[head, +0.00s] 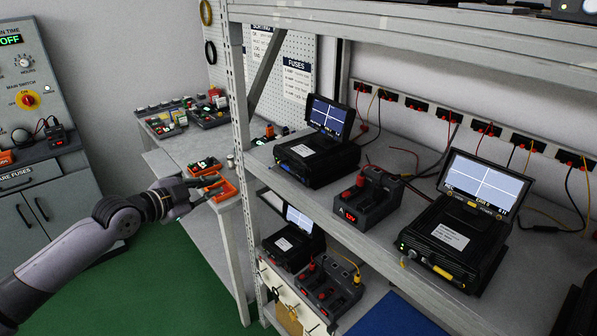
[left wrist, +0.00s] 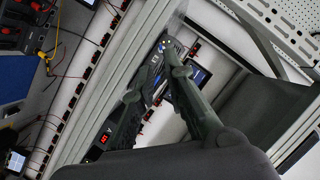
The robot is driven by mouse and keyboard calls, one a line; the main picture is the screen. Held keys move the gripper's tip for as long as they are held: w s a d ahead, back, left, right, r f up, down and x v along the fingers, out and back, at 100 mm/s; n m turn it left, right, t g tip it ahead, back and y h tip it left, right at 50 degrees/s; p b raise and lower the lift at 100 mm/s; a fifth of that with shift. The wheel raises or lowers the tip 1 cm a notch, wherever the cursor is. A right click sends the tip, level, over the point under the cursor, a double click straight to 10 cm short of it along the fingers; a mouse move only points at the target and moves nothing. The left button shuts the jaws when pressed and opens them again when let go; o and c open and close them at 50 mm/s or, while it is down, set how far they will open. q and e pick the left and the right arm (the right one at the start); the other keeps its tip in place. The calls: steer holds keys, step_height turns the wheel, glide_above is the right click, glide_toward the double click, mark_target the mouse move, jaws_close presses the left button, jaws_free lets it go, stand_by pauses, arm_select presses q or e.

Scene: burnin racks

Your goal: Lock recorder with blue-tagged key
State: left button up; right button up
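Two black recorders with raised lit screens stand on the rack's upper shelf, a left one (head: 316,157) and a right one (head: 455,240). The right one's screen reads REC. Another recorder (head: 292,245) sits on the shelf below. My left gripper (head: 200,194) is left of the rack, in front of an orange tray on the side bench. In the left wrist view its fingers (left wrist: 150,74) are apart with nothing clearly held. A recorder screen (left wrist: 196,76) shows behind them. I cannot make out a blue-tagged key. My right gripper is not in view.
The rack's front post (head: 240,130) stands between my left gripper and the recorders. A red-display power module (head: 368,198) sits between the upper recorders. Small dark items hang on a pale panel (head: 288,298) below. The orange tray (head: 222,190) lies at the bench edge.

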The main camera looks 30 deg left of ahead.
arm_select(q)
steer(key=d+r, duration=0.2)
steer(key=d, duration=0.1)
steer(key=p, duration=0.4)
glide_toward(271, 167)
steer(key=shift+m+h, duration=0.4)
steer(key=x, duration=0.7)
steer(key=shift+w+a+f, duration=0.1)
steer(key=shift+w+a, duration=0.1)
steer(key=shift+a, duration=0.05)
steer(key=shift+w+d+f, duration=0.15)
steer(key=shift+w+f, duration=0.1)
steer(key=shift+w, duration=0.35)
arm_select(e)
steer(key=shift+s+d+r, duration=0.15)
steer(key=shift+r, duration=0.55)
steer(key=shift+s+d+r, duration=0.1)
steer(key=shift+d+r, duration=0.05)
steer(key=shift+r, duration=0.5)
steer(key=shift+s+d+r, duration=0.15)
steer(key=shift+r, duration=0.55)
arm_select(q)
steer(key=shift+c, duration=0.6)
jaws_close()
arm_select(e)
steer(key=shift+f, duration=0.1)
